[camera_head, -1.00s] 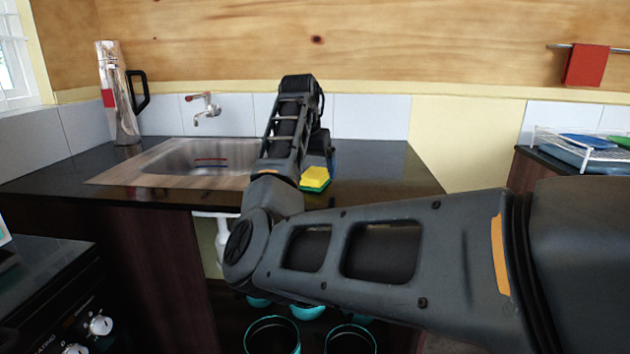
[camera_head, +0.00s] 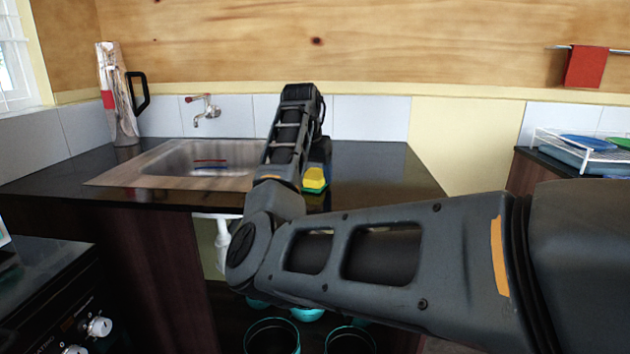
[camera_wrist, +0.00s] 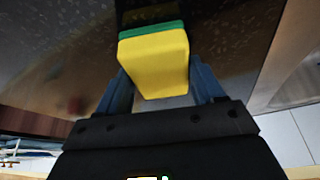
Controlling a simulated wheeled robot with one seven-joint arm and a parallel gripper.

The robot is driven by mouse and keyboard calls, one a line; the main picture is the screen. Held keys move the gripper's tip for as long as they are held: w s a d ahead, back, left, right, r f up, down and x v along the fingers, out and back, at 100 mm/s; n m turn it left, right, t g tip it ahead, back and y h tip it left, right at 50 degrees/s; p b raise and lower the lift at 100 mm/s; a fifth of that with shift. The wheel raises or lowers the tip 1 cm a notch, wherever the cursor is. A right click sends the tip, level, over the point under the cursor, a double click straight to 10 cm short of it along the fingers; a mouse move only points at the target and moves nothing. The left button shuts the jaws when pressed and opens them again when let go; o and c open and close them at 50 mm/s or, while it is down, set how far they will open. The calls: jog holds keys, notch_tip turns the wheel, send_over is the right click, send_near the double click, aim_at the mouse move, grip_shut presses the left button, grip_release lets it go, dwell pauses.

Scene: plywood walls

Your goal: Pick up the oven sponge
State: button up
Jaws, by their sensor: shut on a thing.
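The sponge (camera_head: 315,178) is yellow with a green layer, at the dark counter just right of my forearm in the head view. In the wrist view the sponge (camera_wrist: 156,62) sits between the two blue fingers of my gripper (camera_wrist: 160,88), its yellow face toward the camera and the green layer at the far edge. My gripper is shut on it. In the head view my arm hides most of the gripper. I cannot tell whether the sponge still touches the counter.
A steel sink (camera_head: 205,160) with a wall tap (camera_head: 206,110) lies left of my forearm. A tall silver flask (camera_head: 117,95) with a black handle stands at the back left. The counter (camera_head: 375,172) is clear to the right. Teal-rimmed pots (camera_head: 272,335) are below.

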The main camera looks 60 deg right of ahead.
aim_at(320, 171)
jog(key=shift+r, duration=0.55)
jog(key=r, duration=0.3)
jog(key=shift+s+d+r, duration=0.25)
jog(key=shift+s, duration=0.1)
jog(key=s+d+r+p, duration=0.1)
jog(key=s+d+r, duration=0.4)
jog(key=s, duration=0.4)
jog(key=shift+s+r, duration=0.25)
jog(key=shift+r, duration=0.45)
